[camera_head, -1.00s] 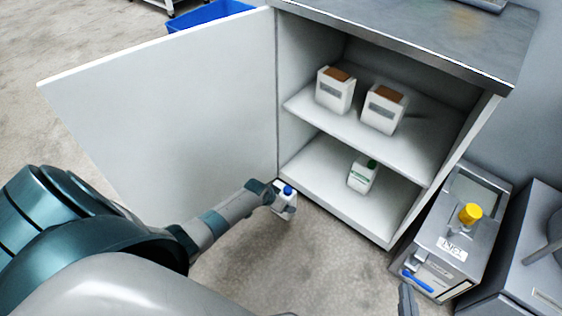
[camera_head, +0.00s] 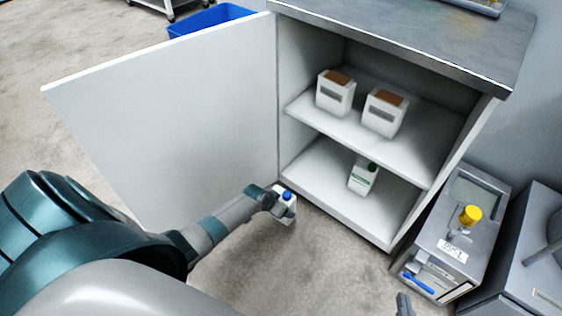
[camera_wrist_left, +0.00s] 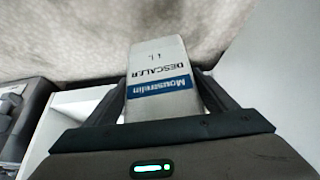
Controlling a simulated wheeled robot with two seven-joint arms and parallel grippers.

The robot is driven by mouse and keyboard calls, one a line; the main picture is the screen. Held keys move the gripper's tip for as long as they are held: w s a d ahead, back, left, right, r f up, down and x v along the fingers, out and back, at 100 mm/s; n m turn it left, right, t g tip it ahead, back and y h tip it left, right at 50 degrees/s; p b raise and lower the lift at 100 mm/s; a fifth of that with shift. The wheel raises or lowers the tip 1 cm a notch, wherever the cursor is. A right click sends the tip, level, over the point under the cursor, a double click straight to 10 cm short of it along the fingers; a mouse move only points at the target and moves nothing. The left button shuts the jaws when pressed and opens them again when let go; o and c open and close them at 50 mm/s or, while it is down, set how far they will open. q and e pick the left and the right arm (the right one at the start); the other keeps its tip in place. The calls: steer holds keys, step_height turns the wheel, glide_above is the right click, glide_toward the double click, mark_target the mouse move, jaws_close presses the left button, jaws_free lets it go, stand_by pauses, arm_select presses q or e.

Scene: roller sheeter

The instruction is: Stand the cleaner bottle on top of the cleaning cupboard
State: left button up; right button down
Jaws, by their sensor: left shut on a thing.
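The cleaning cupboard (camera_head: 460,40) stands open, with a dark grey top. My left gripper (camera_head: 280,199) is shut on a white descaler bottle (camera_head: 288,208) with a blue cap, low in front of the cupboard beside the open door. In the left wrist view the bottle (camera_wrist_left: 158,65) sits between the fingers, and its label reads "DESCALER".
Two white boxes (camera_head: 335,93) with brown tops stand on the upper shelf. The open door (camera_head: 170,110) spans the left. A grey machine (camera_head: 455,240) with a yellow knob stands right of the cupboard. A tray (camera_head: 475,5) lies at the top's back edge; most visible top is clear.

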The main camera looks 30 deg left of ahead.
arm_select(q)
steer(key=w+d+r, duration=0.2)
steer(key=w+r, duration=0.1)
steer(key=r, duration=0.2)
steer(key=w+d+r, duration=0.2)
steer(key=w+r, duration=0.1)
steer(key=r, duration=0.2)
steer(key=w+d+r, duration=0.1)
steer(key=w+r, duration=0.3)
steer(key=r, duration=0.1)
steer(key=shift+d, duration=0.4)
steer(key=s+d+r, duration=0.1)
steer(key=d+r, duration=0.3)
steer(key=r, duration=0.5)
steer(key=s+d+r, duration=0.1)
steer(key=d+r, duration=0.2)
steer(key=r, duration=0.6)
steer(key=d+r, duration=0.4)
steer(key=r, duration=0.6)
steer(key=shift+n+y, duration=0.3)
steer(key=shift+n, duration=0.3)
steer(key=s+r, duration=0.2)
steer(key=s, duration=0.1)
steer(key=s+r, duration=0.3)
steer(key=s, duration=0.1)
steer(key=s+r, duration=0.3)
steer(key=s, duration=0.1)
steer(key=shift+a+r, duration=0.2)
steer(key=shift+a, duration=0.2)
steer(key=shift+w, duration=0.15)
